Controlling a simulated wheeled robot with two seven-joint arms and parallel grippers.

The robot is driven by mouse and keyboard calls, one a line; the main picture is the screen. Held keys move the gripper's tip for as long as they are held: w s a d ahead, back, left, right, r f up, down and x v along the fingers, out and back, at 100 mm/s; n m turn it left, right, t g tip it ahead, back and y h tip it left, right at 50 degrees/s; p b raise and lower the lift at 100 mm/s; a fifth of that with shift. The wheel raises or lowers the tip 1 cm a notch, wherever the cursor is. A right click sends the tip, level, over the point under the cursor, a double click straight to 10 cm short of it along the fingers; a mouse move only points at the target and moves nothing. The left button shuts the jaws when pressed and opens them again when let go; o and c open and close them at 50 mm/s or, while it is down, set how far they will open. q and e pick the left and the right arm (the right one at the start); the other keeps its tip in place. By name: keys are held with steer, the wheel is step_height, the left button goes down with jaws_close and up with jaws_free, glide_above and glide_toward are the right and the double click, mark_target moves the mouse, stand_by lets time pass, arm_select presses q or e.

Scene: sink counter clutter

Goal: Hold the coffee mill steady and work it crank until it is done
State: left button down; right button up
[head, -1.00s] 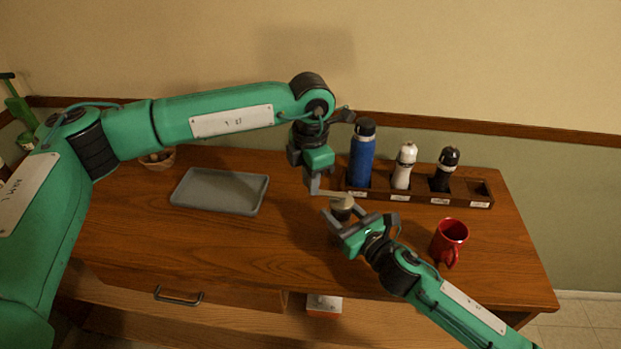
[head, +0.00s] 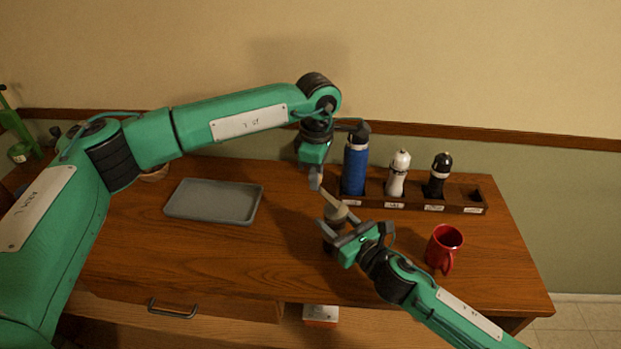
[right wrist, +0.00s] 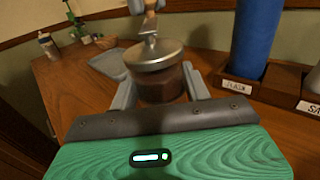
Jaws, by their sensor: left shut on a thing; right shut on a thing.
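The coffee mill (right wrist: 160,85) stands upright in the right wrist view, a dark brown body under a domed metal lid with a crank on top. In the head view its pale lid (head: 339,214) shows, and most of its body is hidden. My right gripper (head: 340,236) is shut around the mill's body, one finger on each side, also in the right wrist view (right wrist: 160,92). My left gripper (head: 316,184) is above the mill, shut at the outer end of the crank arm (head: 332,200).
A wooden rack (head: 410,205) holds a blue bottle (head: 355,168), a white shaker (head: 398,175) and a black shaker (head: 438,177), close behind the mill. A red mug (head: 443,248) stands to the right. A grey tray (head: 214,217) lies left, with clear tabletop between.

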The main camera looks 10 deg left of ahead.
arm_select(q)
steer(key=w+d+m, duration=0.2)
steer(key=d+m, duration=0.5)
steer(key=m, duration=0.6)
steer(key=s+d+m, duration=0.4)
steer(key=s+m, duration=0.2)
steer(key=m, duration=0.7)
steer(key=shift+s+d, duration=0.25)
steer(key=shift+d, duration=0.15)
steer(key=c, duration=1.3)
jaws_free()
